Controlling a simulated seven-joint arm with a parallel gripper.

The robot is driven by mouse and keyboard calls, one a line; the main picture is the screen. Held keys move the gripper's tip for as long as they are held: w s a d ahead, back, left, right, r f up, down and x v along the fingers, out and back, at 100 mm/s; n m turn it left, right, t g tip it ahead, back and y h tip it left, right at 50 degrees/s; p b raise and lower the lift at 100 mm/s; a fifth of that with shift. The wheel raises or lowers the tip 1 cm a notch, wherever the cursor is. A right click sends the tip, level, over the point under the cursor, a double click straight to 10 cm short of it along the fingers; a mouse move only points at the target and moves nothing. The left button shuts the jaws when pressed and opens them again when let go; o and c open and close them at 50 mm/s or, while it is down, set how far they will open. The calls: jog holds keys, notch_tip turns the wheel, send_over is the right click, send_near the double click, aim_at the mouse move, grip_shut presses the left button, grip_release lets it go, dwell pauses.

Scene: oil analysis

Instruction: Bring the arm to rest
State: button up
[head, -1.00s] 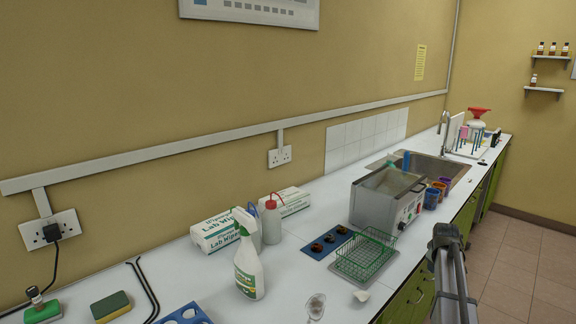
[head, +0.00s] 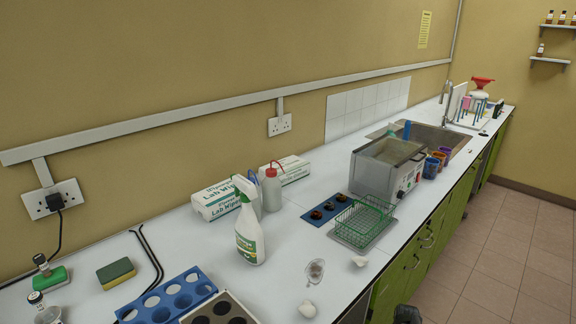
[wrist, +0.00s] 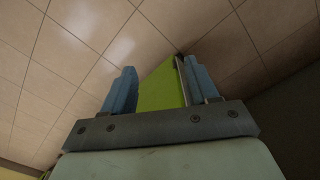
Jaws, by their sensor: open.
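My gripper (wrist: 163,92) shows in the wrist view with its two blue-grey fingers spread apart and nothing between them. Behind the gap are a green cabinet panel (wrist: 160,88) and the tiled floor (wrist: 75,50). In the head view the gripper itself is not visible. Only a small dark piece, probably part of my arm, shows at the bottom edge, beside the front of the bench.
The white bench (head: 285,285) holds a spray bottle (head: 249,235), a green wire basket (head: 364,220), a steel bath (head: 388,168), a blue rack (head: 168,300) and small glassware (head: 315,271). Green cabinets (head: 425,250) line its front. The floor (head: 500,260) to the right is clear.

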jog(key=s+a+f+g, duration=0.2)
jog(key=s+a, duration=0.4)
jog(key=s, duration=0.4)
jog(key=s+a+f+m+g, duration=0.1)
jog(key=s+a+f, duration=0.3)
jog(key=s, duration=0.6)
jog(key=s+a+f+m+g, duration=0.1)
jog(key=s+a+f+g, duration=0.2)
jog(key=s+a, duration=0.5)
jog(key=s+f, duration=0.1)
jog(key=s, duration=0.2)
jog(key=shift+a, duration=0.4)
